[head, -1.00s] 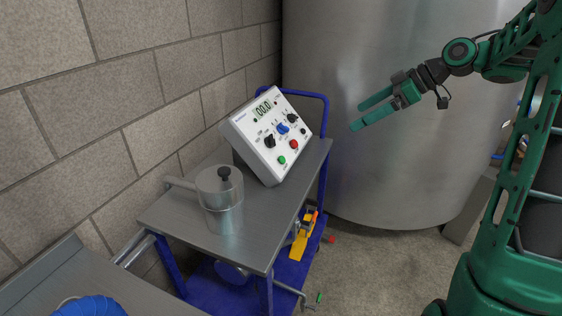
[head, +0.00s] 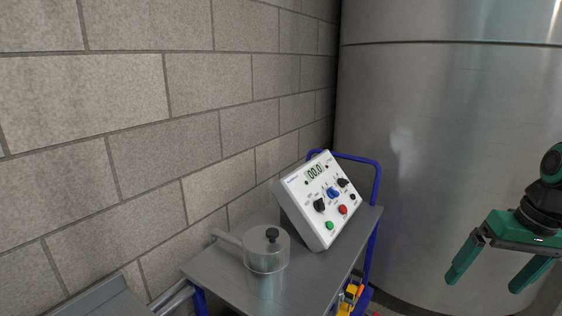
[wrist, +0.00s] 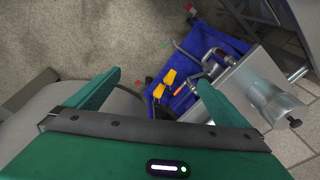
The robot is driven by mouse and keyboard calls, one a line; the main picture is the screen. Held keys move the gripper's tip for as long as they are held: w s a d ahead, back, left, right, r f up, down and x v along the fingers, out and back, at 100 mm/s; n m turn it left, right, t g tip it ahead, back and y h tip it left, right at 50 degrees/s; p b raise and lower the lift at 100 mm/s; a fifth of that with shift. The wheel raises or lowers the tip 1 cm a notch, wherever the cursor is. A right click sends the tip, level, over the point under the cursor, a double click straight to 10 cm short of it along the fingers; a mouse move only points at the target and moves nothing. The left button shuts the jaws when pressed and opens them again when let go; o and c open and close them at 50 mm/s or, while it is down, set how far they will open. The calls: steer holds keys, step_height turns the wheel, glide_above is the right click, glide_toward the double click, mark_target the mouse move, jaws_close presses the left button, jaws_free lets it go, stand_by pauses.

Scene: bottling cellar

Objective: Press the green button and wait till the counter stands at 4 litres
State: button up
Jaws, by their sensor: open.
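A white control box (head: 318,200) with a sloped face stands on the grey cart top (head: 222,268). Its counter display (head: 315,171) reads 00.0. The green button (head: 329,225) is at the lower left of the face, with a red button (head: 343,209) to its upper right. Black and blue knobs sit above them. My gripper (head: 482,281) is at the right in the head view, fingers apart and empty, well clear of the box. In the wrist view my gripper (wrist: 163,85) is open above the floor and the cart's lower shelf; the control box does not show there.
A large steel tank (head: 440,120) is behind, and a block wall at left. The blue lower shelf (wrist: 190,45) holds yellow and metal tools.

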steer(key=s+f+m+g, duration=0.1)
steer(key=s+f+m, duration=0.1)
steer(key=s, duration=0.4)
steer(key=s+f+m+g+h, duration=0.1)
steer(key=s+m, duration=0.1)
steer(key=s, duration=0.4)
steer(key=shift+s+f+m, duration=0.35)
steer(key=shift+s+m, duration=0.05)
steer(key=shift+d, duration=0.1)
steer(key=shift+c, duration=0.3)
steer(key=c, duration=1.5)
steer(key=shift+w+f, duration=0.25)
steer(key=shift+w, duration=0.35)
steer(key=c, duration=0.6)
steer(key=shift+w+f, duration=0.1)
steer(key=shift+w, duration=0.1)
jaws_close()
steer(key=shift+s, duration=0.15)
